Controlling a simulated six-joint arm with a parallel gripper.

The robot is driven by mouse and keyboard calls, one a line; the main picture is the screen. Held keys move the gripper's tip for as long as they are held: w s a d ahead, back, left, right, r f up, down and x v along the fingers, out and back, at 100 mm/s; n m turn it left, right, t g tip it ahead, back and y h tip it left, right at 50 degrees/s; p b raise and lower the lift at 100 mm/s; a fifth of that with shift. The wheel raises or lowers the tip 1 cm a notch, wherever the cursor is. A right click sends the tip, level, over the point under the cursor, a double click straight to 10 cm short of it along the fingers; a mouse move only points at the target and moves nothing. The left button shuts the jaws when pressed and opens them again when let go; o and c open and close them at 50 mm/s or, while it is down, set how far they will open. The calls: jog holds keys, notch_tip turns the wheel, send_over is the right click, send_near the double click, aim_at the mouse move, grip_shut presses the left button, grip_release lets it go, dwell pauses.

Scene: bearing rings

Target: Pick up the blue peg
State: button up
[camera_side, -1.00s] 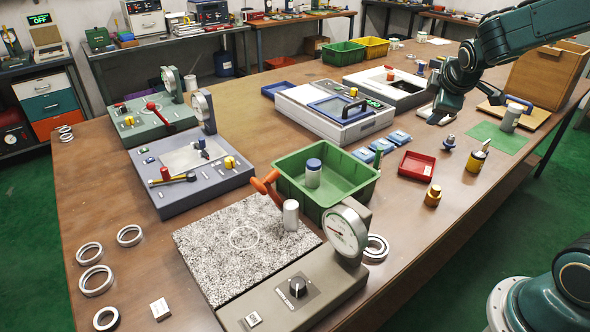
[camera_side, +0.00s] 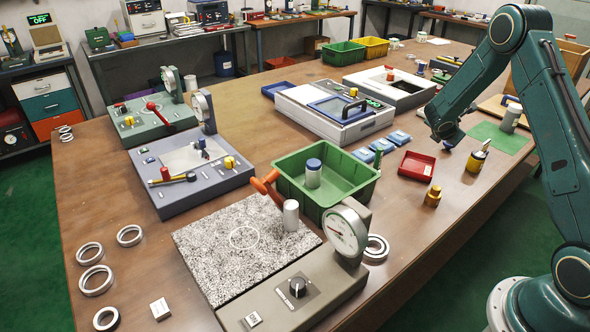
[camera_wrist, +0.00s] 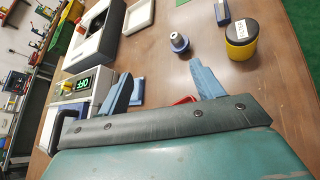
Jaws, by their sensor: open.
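The blue peg (camera_wrist: 179,42), a small round piece with a dark blue top and a pale lower rim, stands on the brown table in the wrist view. It lies beyond my fingertips and between their lines, nearer the right finger. My gripper (camera_wrist: 161,72) is open, with two blue-grey fingers spread wide and nothing between them. I cannot tell the exact gap there.
A yellow cylinder with a black top (camera_wrist: 241,42) stands right of the peg; it also shows in the side view (camera_side: 478,158). The red tray (camera_side: 417,165), several blue blocks (camera_side: 383,146) and a brass piece (camera_side: 432,196) are close by. A green mat (camera_side: 500,137) lies to the right.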

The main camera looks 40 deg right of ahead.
jog(key=d+f+n, duration=0.1)
jog(key=f, duration=0.1)
jog(key=s+d+f+n+h, duration=0.1)
jog(key=f, duration=0.1)
jog(key=d+f+n, duration=0.2)
jog(key=shift+s+f, duration=0.2)
jog(key=shift+f, duration=0.05)
jog(key=shift+d, duration=0.1)
jog(key=shift+x, duration=4.2)
jog(key=shift+d, duration=0.1)
jog(key=shift+x, duration=2.55)
jog(key=shift+w+r, duration=0.1)
jog(key=shift+r, duration=0.05)
jog(key=shift+r, duration=0.1)
jog(key=c, duration=1.2)
